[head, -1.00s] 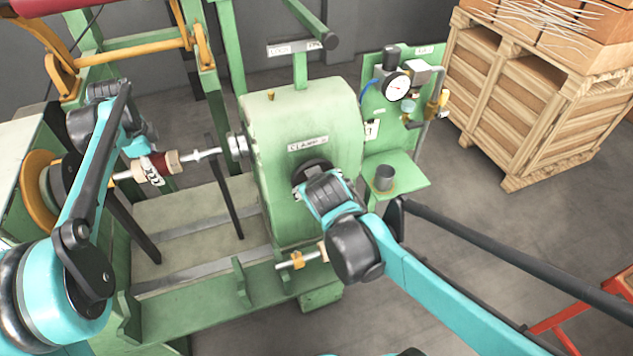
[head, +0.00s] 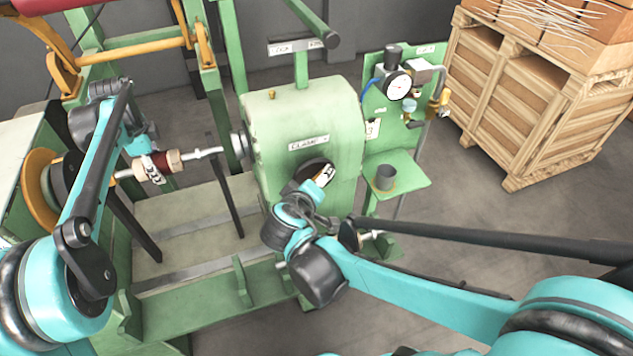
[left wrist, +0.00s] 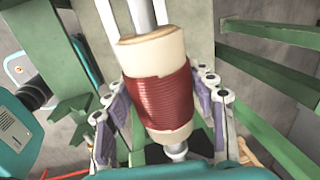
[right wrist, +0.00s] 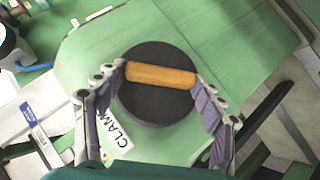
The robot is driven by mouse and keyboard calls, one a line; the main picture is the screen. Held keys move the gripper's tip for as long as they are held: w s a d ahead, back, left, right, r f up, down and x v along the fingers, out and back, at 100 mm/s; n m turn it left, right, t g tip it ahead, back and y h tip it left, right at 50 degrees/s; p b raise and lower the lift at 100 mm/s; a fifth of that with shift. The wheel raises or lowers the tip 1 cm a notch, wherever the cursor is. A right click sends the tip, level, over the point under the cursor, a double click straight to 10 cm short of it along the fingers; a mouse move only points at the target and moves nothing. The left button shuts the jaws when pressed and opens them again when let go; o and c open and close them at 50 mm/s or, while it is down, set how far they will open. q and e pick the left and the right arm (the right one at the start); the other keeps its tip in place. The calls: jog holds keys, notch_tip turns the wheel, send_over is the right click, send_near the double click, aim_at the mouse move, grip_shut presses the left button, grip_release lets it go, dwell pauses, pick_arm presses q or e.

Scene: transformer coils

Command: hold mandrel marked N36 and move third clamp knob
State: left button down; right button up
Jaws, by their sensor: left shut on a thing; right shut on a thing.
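The mandrel (head: 172,160), a pale spool with a dark red winding, sits on a horizontal shaft at the left. A white tag on it has marks too small to read. My left gripper (left wrist: 157,88) is shut around the mandrel, with fingers on both sides of the red winding (left wrist: 162,98). The clamp knob is a black disc (right wrist: 155,108) with an orange bar handle (right wrist: 160,75) on the green housing, beside a label reading CLAMP. My right gripper (right wrist: 163,80) is shut on the bar's ends. In the head view the handle (head: 324,176) shows tilted above my right wrist.
The green housing (head: 270,130) stands mid-view. A gauge panel (head: 398,85) and a small shelf with a cup (head: 385,177) are to its right. A wooden crate (head: 535,110) stands back right. A green base rail (head: 200,305) runs in front.

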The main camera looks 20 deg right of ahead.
jog(key=h, duration=0.1)
jog(key=n, duration=0.1)
jog(key=t+h, duration=0.1)
jog(key=shift+a+f+n+h, duration=0.25)
jog(key=shift+a+n+h, duration=0.05)
jog(key=shift+n, duration=0.1)
jog(key=shift+f+n+t+h, duration=0.2)
jog(key=shift+n+t+h, duration=0.4)
jog(key=shift+n+h, duration=0.55)
pick_arm(q)
jog(key=shift+a, duration=0.1)
pick_arm(e)
jog(key=o, duration=1.2)
jog(key=shift+c, duration=0.2)
jog(key=v, duration=1.2)
jog(key=shift+f, duration=0.2)
